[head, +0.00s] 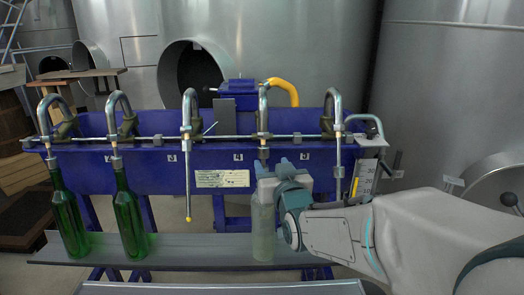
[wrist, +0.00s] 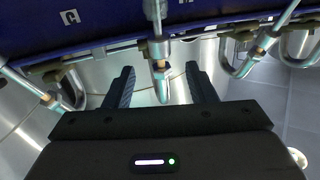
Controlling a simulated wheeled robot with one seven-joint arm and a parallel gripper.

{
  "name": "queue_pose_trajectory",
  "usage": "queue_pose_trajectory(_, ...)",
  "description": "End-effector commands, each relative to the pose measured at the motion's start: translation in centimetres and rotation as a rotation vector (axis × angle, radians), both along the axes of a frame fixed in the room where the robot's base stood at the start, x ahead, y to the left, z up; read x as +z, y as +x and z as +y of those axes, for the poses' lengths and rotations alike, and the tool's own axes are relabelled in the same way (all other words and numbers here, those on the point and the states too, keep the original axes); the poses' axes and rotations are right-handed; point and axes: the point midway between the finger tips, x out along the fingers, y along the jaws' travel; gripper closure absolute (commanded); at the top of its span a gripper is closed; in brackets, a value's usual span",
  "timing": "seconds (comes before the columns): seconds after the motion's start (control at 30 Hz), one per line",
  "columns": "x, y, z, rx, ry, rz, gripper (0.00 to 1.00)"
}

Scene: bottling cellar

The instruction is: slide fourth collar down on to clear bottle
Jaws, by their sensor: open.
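The clear bottle (head: 263,235) stands upright on the grey shelf under the fourth spout (head: 263,120). My gripper and wrist hide its neck in the head view. The fourth collar (head: 263,153) is a small metal sleeve on that spout, just above my gripper. My gripper (head: 269,168) is open at the height of the bottle's top. In the wrist view, my two dark fingers (wrist: 160,70) stand apart on either side of a metal tube with a collar (wrist: 161,69). Gaps show on both sides. Whether the collar touches the bottle's mouth is hidden.
Two green bottles (head: 68,220) (head: 131,222) stand under the left two spouts. The third spout (head: 189,150) has a long bare tube. The fifth spout (head: 337,130) and a scale plate (head: 366,178) are close to my arm. The grey shelf (head: 195,254) is clear beneath the third spout.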

Motion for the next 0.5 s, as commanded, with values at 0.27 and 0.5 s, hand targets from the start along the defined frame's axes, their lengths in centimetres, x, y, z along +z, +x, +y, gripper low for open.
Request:
queue_pose_trajectory(0.27, -0.1, 4.7, 1.1, 0.000, 0.000, 0.002, 0.49)
queue_pose_trajectory(0.5, 0.0, 7.8, 1.8, 0.000, 0.000, 0.001, 0.49)
